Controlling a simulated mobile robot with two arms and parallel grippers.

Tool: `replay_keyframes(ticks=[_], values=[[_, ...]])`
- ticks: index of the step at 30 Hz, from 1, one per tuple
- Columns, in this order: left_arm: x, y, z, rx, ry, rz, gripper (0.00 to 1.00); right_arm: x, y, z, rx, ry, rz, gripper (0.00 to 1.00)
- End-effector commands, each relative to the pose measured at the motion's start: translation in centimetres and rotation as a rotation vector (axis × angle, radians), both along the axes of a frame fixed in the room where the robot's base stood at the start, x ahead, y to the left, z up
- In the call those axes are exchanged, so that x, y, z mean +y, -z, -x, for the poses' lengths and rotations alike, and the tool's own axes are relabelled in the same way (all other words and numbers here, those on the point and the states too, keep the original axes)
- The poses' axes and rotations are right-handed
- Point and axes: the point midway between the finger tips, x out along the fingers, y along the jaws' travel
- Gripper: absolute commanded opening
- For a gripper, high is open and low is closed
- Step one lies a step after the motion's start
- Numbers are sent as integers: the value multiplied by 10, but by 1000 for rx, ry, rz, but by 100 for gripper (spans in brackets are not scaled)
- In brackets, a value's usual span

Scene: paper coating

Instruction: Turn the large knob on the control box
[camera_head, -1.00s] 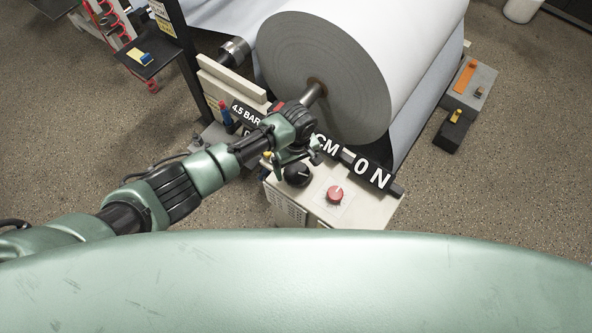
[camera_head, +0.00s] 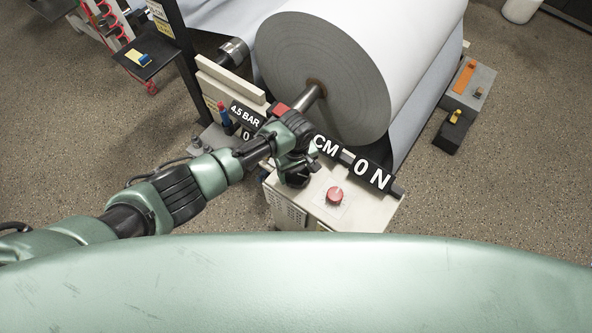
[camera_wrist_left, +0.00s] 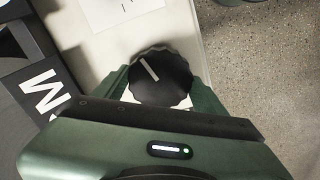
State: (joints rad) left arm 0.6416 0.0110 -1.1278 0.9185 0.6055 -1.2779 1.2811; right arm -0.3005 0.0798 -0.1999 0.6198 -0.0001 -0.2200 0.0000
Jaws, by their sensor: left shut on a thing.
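The large black knob (camera_wrist_left: 158,72) with a white pointer line sits on top of the pale control box (camera_head: 362,213). My left gripper (camera_head: 297,172) is over it, and in the wrist view the green fingers stand on either side of the knob, shut on it. In the head view the gripper mostly hides the knob. My right gripper is not in view.
Black display signs (camera_head: 366,172) stand along the back of the box, close to my left gripper. Behind them is a large paper roll (camera_head: 325,75) on a metal shaft. Grey blocks (camera_head: 468,85) lie at the right.

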Motion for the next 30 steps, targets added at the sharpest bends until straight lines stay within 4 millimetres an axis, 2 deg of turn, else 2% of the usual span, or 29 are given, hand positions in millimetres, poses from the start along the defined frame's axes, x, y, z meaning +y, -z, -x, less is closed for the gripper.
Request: replay_keyframes(ticks=[8,30], values=[[0,-1,1,1,116,0,31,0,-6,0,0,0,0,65],[0,-1,0,1,710,0,31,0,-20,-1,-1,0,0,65]])
